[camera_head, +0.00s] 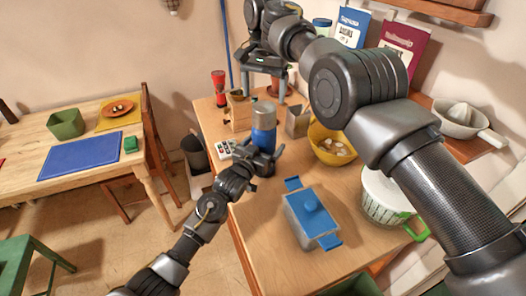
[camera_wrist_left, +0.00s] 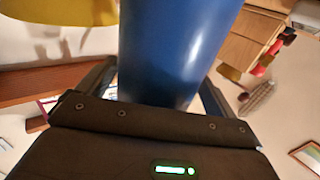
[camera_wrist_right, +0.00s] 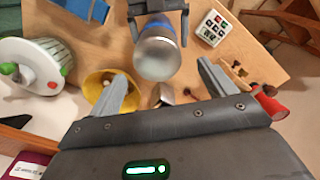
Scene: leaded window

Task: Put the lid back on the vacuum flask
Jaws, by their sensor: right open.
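The vacuum flask (camera_head: 264,138) is a blue cylinder standing upright near the left edge of the wooden counter. A silver lid (camera_head: 263,109) covers its upper end; I cannot tell whether it is fully seated. My left gripper (camera_head: 262,160) has its fingers on both sides of the flask's lower body. In the left wrist view the blue flask wall (camera_wrist_left: 175,45) fills the space between the fingers. My right gripper (camera_head: 265,82) is open above and behind the flask, pointing down. In the right wrist view the silver lid (camera_wrist_right: 157,58) lies between its fingers in the picture, apart from both.
A red pepper mill (camera_head: 219,89) and wooden box (camera_head: 239,117) are behind. A keypad-like object (camera_wrist_right: 213,27) lies near the flask.

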